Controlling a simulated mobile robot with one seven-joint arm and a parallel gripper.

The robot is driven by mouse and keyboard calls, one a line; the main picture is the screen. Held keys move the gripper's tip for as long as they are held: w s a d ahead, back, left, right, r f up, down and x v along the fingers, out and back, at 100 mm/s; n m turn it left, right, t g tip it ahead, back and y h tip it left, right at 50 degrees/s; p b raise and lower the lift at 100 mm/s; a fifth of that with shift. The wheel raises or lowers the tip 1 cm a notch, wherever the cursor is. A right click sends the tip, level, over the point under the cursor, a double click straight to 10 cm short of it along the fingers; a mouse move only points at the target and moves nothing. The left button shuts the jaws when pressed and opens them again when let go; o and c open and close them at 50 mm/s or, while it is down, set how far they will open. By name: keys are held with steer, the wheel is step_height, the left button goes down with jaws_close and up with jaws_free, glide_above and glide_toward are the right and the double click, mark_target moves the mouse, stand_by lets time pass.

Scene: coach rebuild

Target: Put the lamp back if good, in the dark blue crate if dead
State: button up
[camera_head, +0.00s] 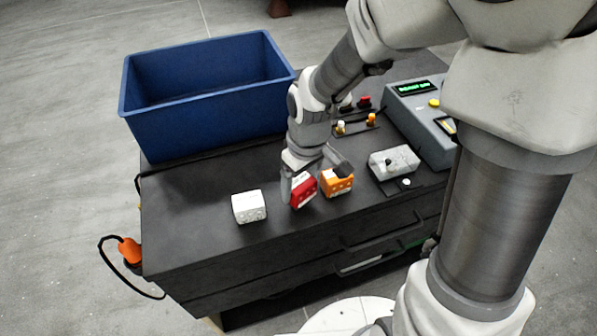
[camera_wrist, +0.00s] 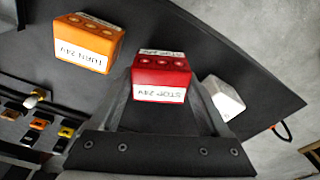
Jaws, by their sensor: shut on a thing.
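My gripper (camera_head: 304,183) is shut on a red lamp (camera_head: 303,191), low over the front of the dark bench. In the wrist view the red lamp (camera_wrist: 160,75) sits between the fingertips, and its white label reads "STOP 24V". I cannot tell whether it touches the bench. An orange lamp (camera_head: 337,183), labelled "TURN 24V" in the wrist view (camera_wrist: 90,42), stands close to its right. A white lamp (camera_head: 249,207) stands apart to its left. The dark blue crate (camera_head: 205,120) stands at the back left; its visible inside looks empty.
A grey tester (camera_head: 425,120) with a small green display stands at the right; its text is too small to read. A light grey block (camera_head: 394,162) lies in front of it. Small coloured parts (camera_head: 355,121) lie behind my gripper. The bench's (camera_head: 190,195) front left is clear.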

steer(key=shift+f, duration=0.95)
steer(key=shift+f, duration=0.1)
steer(key=o, duration=1.5)
